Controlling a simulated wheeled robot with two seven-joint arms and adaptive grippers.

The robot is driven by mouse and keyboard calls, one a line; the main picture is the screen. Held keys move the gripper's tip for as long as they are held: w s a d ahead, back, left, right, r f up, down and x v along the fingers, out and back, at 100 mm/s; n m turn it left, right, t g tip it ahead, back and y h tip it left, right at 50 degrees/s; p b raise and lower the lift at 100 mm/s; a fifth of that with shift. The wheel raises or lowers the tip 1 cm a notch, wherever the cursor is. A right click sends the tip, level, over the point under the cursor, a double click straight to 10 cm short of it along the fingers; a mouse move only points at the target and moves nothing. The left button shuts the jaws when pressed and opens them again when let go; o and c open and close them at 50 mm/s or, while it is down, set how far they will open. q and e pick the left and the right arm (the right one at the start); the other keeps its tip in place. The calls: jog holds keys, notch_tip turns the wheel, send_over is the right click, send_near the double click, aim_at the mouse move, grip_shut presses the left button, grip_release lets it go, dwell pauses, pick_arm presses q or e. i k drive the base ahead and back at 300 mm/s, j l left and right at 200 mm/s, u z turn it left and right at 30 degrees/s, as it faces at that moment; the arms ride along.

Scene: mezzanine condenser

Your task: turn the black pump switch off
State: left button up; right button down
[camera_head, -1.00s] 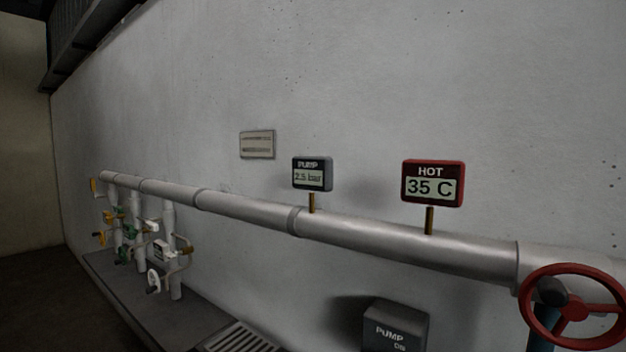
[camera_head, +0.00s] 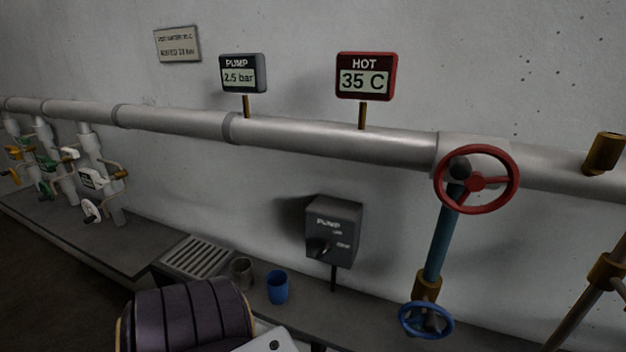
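The black pump switch is a dark grey box (camera_head: 346,214) marked PUMP, on a thin post by the wall below the pipe. Its black knob (camera_head: 320,248) is at the lower left of the front face. Small markings beside the knob are too small to read surely, and I cannot tell which one the knob points to. The PUMP gauge (camera_head: 243,73) above the pipe reads 2.5 bar. Neither of my grippers shows in the head view.
A grey pipe (camera_head: 300,137) runs along the wall. A red handwheel (camera_head: 477,180) and a blue handwheel (camera_head: 426,319) stand right of the switch. A blue cup (camera_head: 277,287) and a grey cup (camera_head: 242,272) stand on the ledge beside a grate (camera_head: 196,257). The HOT gauge (camera_head: 366,77) reads 35 C.

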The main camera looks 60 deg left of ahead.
aim_at(326, 245)
jog(key=j+u, duration=0.1)
jog(key=u, duration=1.55)
jog(key=k+z, duration=0.1)
jog(key=k, duration=0.25)
